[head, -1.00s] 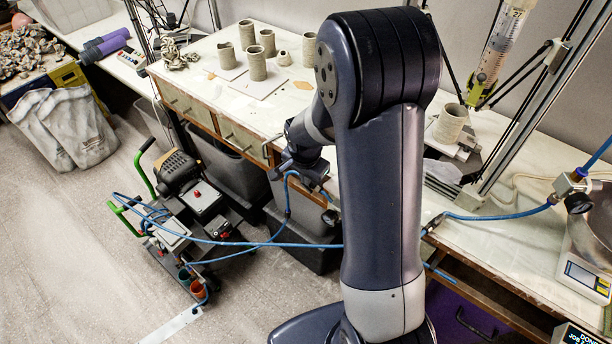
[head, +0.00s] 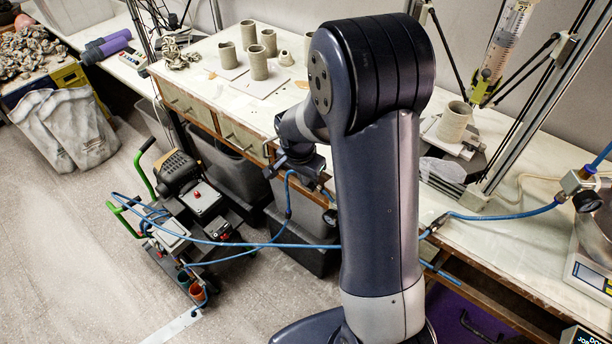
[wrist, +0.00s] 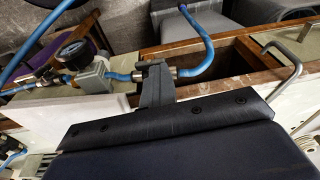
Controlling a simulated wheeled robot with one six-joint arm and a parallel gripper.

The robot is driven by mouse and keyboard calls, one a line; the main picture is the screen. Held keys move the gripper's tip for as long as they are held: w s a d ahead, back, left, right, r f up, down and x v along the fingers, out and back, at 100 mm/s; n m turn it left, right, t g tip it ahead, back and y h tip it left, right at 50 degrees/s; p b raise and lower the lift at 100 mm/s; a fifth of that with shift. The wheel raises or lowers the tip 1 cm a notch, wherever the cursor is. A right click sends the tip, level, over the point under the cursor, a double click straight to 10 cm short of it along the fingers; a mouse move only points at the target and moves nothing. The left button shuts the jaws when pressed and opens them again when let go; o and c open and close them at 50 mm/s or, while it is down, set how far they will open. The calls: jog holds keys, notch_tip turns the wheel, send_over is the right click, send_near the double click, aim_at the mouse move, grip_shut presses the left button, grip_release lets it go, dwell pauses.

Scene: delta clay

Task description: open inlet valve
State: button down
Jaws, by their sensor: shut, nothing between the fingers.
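In the wrist view, my gripper (wrist: 155,82) has its fingers together, with nothing between them. Its tips are at a metal fitting (wrist: 172,72) on a blue hose (wrist: 200,50); I cannot tell if they touch. Left of the tips, a grey block (wrist: 93,76) with a round gauge (wrist: 74,56) sits on the same line. I cannot tell which part is the inlet valve, or its position. A metal fitting (head: 431,227) with blue hose shows just right of the arm.
A worktable (head: 520,240) with clay cups (head: 258,65) runs behind my arm. A fitting with a dark gauge (head: 587,200) stands at the right. Blue hoses cross to a green-handled cart (head: 180,215). Open floor (head: 70,250) lies at the left.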

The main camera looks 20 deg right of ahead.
aim_at(311, 186)
jog(key=shift+s+d+f, duration=0.35)
jog(key=shift+s, duration=0.25)
jog(key=shift+r, duration=0.35)
jog(key=r+p, duration=0.2)
jog(key=r, duration=0.1)
jog(key=w+d+r+p, duration=0.1)
jog(key=shift+r, duration=0.3)
notch_tip(311, 186, up, 9)
jog(key=a+b, duration=0.2)
jog(key=shift+s, duration=0.3)
